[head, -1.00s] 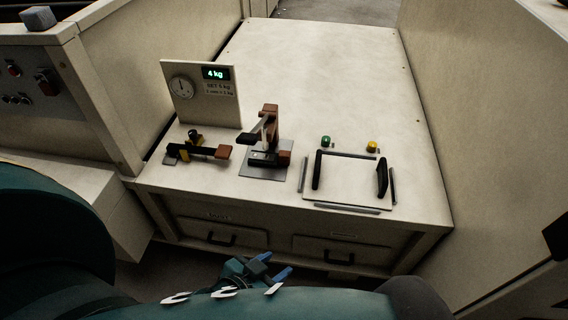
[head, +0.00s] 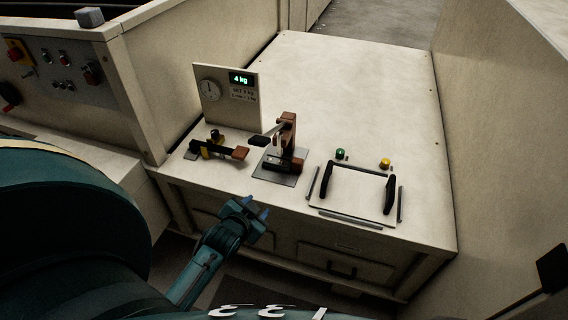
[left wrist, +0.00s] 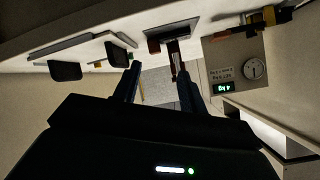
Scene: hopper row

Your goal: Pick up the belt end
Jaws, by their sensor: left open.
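I cannot pick out a belt end for certain. A black bar with a brown block at its right end and yellow parts (head: 218,149) lies at the worktop's front left. To its right, a brown upright device with a black lever (head: 285,145) stands on a grey plate (head: 277,178). My left gripper (head: 257,208) is open and empty in front of the worktop's front edge, apart from both. In the left wrist view, its two dark blue fingers (left wrist: 159,88) are spread, with the brown device (left wrist: 174,55) beyond them. My right gripper is not in view.
A panel with a dial and a green "4 kg" display (head: 226,97) stands behind the bar. A frame with two black handles (head: 357,190) lies at right, near green (head: 340,154) and yellow (head: 385,162) knobs. The worktop's back (head: 355,85) is clear, between side walls.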

